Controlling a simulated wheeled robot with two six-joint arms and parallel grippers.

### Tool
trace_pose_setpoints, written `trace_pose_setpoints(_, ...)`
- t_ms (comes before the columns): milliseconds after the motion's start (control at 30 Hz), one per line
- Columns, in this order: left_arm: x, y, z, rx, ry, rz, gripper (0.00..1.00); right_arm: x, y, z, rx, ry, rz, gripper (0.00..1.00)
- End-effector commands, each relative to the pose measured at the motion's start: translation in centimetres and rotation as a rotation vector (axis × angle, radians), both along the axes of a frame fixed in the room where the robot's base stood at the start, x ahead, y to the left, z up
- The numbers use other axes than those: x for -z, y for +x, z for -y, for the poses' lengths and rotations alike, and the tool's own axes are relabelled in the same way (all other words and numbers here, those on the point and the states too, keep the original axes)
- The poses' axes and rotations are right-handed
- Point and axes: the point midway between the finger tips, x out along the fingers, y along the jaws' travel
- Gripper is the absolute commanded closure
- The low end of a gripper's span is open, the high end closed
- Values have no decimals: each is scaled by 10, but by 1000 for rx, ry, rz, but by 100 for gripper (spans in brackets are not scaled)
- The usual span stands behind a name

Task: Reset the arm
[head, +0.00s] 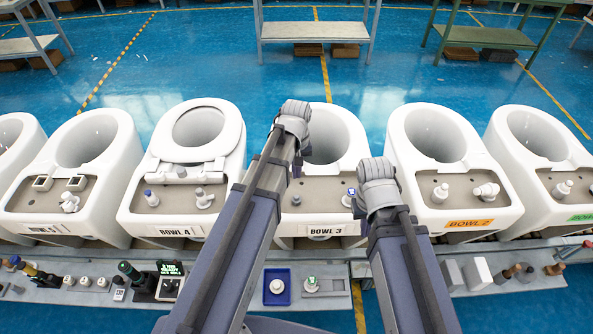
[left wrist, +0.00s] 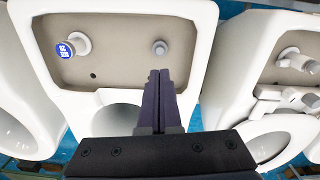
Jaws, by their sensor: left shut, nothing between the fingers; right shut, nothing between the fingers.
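My left arm reaches up from the bottom of the head view, with its wrist end and left gripper (head: 294,118) over the toilet labelled BOWL 3 (head: 345,124). My right arm's wrist end and right gripper (head: 377,183) are between BOWL 3 and BOWL 2 (head: 468,140). It holds nothing visible; its fingertips are hidden.
The front ledge holds a blue tray (head: 277,299), a dark display (head: 170,270), bottles and small parts. Shelves (head: 310,31) stand behind on open blue floor.

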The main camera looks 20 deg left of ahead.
Motion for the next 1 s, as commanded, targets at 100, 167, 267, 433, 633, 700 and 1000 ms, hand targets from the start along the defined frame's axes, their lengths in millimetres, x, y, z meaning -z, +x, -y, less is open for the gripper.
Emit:
trace_pose_setpoints(100,-9,0,0,0,0,0,100,-9,0,0,1,0,0,100)
trace_pose_setpoints(167,-9,0,0,0,0,0,100,-9,0,0,1,0,0,100)
trace_pose_setpoints(267,-8,0,0,0,0,0,100,-8,0,0,1,0,0,100)
trace_pose_setpoints(433,-8,-1,1,4,0,0,100,-8,0,0,1,0,0,100)
trace_pose_setpoints(633,13,-51,45,239,29,-18,100,13,0,0,1,0,0,100)
trace_pose_setpoints(700,22,-77,64,373,45,-29,100,22,0,0,1,0,0,100)
trace_pose_setpoints(1000,38,-142,103,736,93,-62,100,40,0,0,0,0,0,100)
